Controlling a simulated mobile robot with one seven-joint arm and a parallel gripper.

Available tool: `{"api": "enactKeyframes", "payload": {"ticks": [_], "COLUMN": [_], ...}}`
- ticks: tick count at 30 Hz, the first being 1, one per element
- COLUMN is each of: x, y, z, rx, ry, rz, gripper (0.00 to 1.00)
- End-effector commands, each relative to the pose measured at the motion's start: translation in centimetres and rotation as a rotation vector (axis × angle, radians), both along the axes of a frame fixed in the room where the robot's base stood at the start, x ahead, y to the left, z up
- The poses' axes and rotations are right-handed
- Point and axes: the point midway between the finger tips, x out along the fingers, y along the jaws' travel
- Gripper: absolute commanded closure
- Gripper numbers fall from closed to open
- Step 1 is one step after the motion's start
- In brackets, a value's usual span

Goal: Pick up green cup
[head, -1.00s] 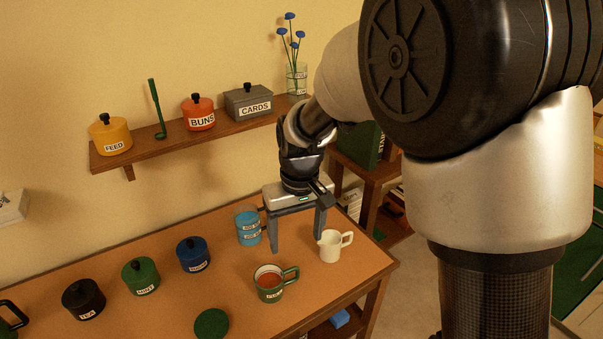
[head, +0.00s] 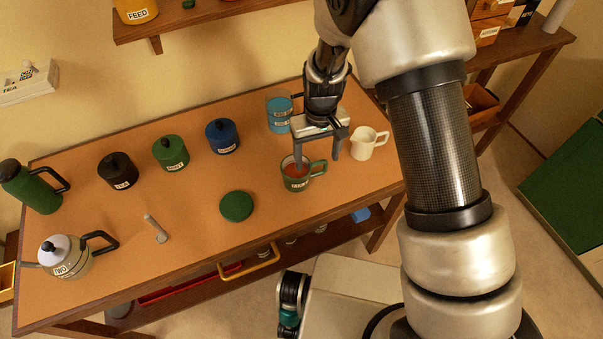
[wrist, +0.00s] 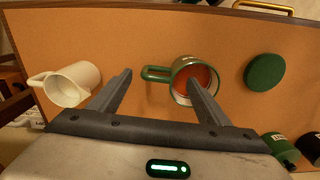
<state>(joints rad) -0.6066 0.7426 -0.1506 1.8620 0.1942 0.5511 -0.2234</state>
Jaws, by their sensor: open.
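The green cup (head: 297,184) stands upright on the desk, with a white label on its front and its handle (head: 319,167) to the right. Red-brown liquid shows inside it. It also shows in the wrist view (wrist: 181,96), handle to the left. My gripper (head: 317,161) is open and empty, pointing down at the cup. In the wrist view, one finger overlaps the cup's opening and the other is left of the handle, so the handle lies between them. I cannot tell whether the finger is inside the cup or above it.
A cream jug (head: 364,146) stands close right of my gripper, and stacked blue cups (head: 279,112) stand behind. A round green lid (head: 237,206) lies left of the cup. Blue (head: 222,139), green (head: 170,156) and black (head: 118,172) canisters line the back. The desk front is fairly clear.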

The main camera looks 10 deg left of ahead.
Motion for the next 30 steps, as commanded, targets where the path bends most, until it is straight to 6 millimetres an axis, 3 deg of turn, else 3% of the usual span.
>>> {"api": "enactKeyframes", "payload": {"ticks": [5,12,22,23,30], "x": [0.0,0.3,0.3,0.3,0.3], "y": [0.0,-0.2,-0.1,-0.1,-0.1], "z": [-1.2,-4.8,-5.6,-5.6,-5.6], "rx": [-0.001,-0.002,0.0,0.0,0.0], "ry": [0.001,0.003,0.0,0.0,0.0], "rz": [-0.001,-0.001,-0.001,-0.001,-0.001], "gripper": [0.3,0.3,0.3,0.31,0.72]}}
